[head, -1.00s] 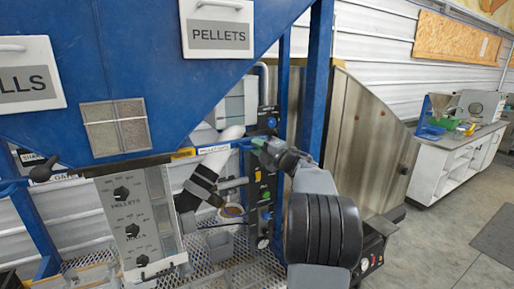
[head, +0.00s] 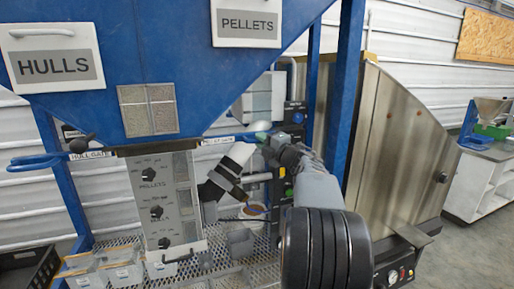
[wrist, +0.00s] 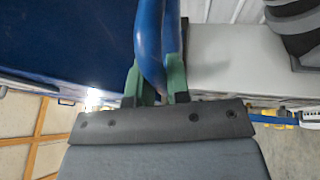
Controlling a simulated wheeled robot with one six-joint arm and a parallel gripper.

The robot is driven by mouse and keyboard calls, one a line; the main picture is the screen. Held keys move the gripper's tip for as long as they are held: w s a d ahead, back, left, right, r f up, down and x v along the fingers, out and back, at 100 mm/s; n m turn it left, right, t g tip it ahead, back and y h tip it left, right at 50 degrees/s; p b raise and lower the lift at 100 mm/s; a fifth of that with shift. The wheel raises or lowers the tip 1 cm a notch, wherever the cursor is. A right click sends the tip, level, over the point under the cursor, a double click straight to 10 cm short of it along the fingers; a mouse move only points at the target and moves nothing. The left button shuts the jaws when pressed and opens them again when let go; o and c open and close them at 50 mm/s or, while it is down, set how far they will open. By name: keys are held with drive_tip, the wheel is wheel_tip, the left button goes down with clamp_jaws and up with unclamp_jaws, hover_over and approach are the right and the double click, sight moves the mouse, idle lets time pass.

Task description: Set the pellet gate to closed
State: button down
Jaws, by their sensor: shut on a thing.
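The pellet gate's blue handle (head: 244,136) sticks out to the right under the hopper, beside its partly covered gate label (head: 215,140). In the wrist view the handle is a blue loop (wrist: 150,45) that passes between the green fingers. My gripper (head: 263,138) is shut on this handle, and its fingers also show in the wrist view (wrist: 156,88). The gate plate itself is hidden, so I cannot tell how far it is open.
A grey control panel (head: 163,200) hangs below the hopper (head: 195,75). Clear bins (head: 122,274) stand on the mesh. A steel housing (head: 395,150) is close on the right.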

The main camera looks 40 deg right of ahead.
drive_tip(key=shift+a, duration=0.1)
drive_tip(key=c, duration=1.1)
unclamp_jaws()
drive_tip(key=shift+a, duration=0.1)
drive_tip(key=s+d+f+b, duration=0.1)
drive_tip(key=s+b, duration=0.3)
drive_tip(key=s, duration=0.9)
drive_tip(key=shift+s+d+f, duration=0.2)
drive_tip(key=shift+s+f, duration=0.05)
drive_tip(key=shift+f, duration=0.45)
